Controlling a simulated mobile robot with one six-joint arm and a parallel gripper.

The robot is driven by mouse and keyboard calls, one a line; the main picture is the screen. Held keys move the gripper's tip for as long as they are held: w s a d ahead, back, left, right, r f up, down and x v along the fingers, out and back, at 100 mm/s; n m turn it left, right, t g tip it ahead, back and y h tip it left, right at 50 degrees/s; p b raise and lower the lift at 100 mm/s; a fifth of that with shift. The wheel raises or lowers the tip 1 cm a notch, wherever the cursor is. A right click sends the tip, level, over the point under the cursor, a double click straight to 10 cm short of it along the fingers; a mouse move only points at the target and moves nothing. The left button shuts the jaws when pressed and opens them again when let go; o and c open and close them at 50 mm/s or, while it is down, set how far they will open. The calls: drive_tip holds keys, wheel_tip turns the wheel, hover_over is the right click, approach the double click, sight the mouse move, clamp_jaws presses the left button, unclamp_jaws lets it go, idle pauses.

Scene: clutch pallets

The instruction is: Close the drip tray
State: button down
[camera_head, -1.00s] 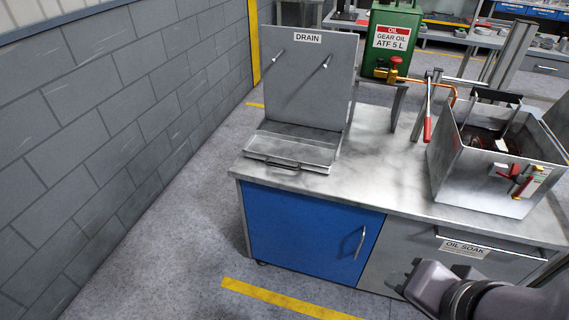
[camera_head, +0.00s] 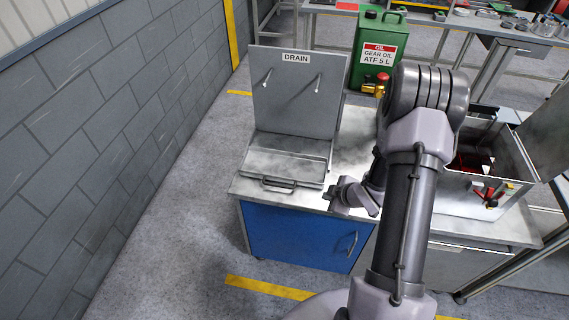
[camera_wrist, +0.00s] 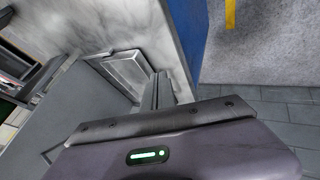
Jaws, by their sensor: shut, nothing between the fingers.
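The drip tray (camera_head: 286,168) is a shallow, square metal tray with a dark bar handle (camera_head: 278,185) on its front. It stands out in front of the upright DRAIN panel (camera_head: 297,95), at the front left of the bench. My gripper (camera_head: 334,197) is to the right of the tray's front corner, near the bench's front edge, apart from the handle. In the wrist view my gripper (camera_wrist: 158,92) has its fingers together and empty, with the tray (camera_wrist: 128,70) just beyond them. Whether the fingers touch the tray I cannot tell.
A metal oil soak tank (camera_head: 470,200) is at the right, partly hidden by my arm. A grey block wall (camera_head: 90,120) runs along the left, with clear floor before it.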

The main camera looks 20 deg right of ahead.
drive_tip(key=b+x, duration=0.1)
drive_tip(key=x, duration=0.2)
drive_tip(key=b+x, duration=0.1)
drive_tip(key=x, duration=0.2)
drive_tip(key=b+x, duration=0.1)
drive_tip(key=x, duration=0.2)
drive_tip(key=shift+s+f, duration=0.1)
drive_tip(key=shift+f, duration=0.45)
drive_tip(key=w+d, duration=0.2)
drive_tip(key=w, duration=0.1)
drive_tip(key=shift+r, duration=0.15)
drive_tip(key=shift+w+d, duration=0.2)
drive_tip(key=shift+w, duration=0.05)
